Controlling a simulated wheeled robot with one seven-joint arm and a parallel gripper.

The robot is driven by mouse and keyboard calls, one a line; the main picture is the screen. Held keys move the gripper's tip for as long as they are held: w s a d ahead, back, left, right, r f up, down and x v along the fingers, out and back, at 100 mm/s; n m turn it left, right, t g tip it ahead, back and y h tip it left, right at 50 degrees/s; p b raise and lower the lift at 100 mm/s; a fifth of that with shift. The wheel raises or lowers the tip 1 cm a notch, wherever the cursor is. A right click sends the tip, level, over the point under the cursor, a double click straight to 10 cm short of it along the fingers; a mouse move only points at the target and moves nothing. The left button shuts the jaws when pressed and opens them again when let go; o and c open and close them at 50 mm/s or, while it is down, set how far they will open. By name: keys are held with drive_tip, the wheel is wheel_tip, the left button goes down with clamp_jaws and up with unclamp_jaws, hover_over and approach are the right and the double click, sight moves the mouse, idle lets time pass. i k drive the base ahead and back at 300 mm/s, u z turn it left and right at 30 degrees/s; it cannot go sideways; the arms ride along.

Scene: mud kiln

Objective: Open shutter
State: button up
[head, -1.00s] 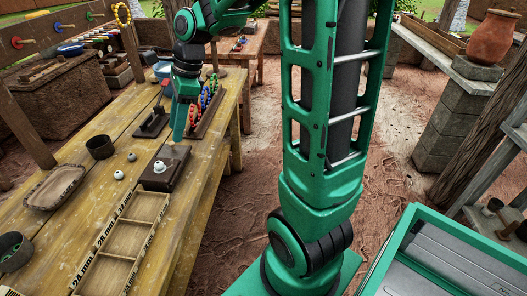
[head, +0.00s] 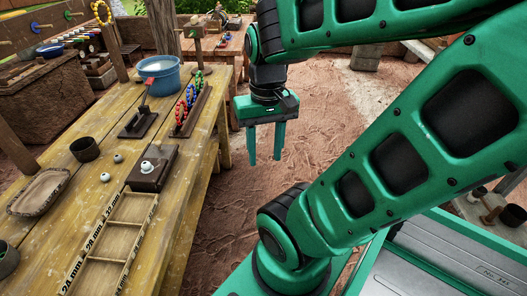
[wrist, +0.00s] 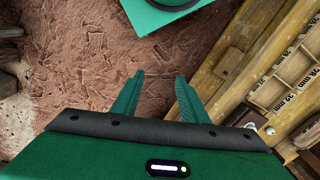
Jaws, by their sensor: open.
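I cannot pick out a part that is surely the shutter. On the table, a dark wooden block (head: 150,172) carries a white ball or knob (head: 146,166).
The wooden table (head: 60,155) also holds a marked sorting tray (head: 112,230), a dark cup (head: 84,148), small white balls (head: 104,177), a blue bucket (head: 160,80) and a rack of coloured beads (head: 192,100). Open floor (head: 330,115) lies right of it.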

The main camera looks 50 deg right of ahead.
sight(157, 150)
drive_tip(key=k, duration=1.3)
drive_tip(key=z, duration=0.3)
drive_tip(key=i, duration=1.8)
drive_tip(key=u, duration=0.3)
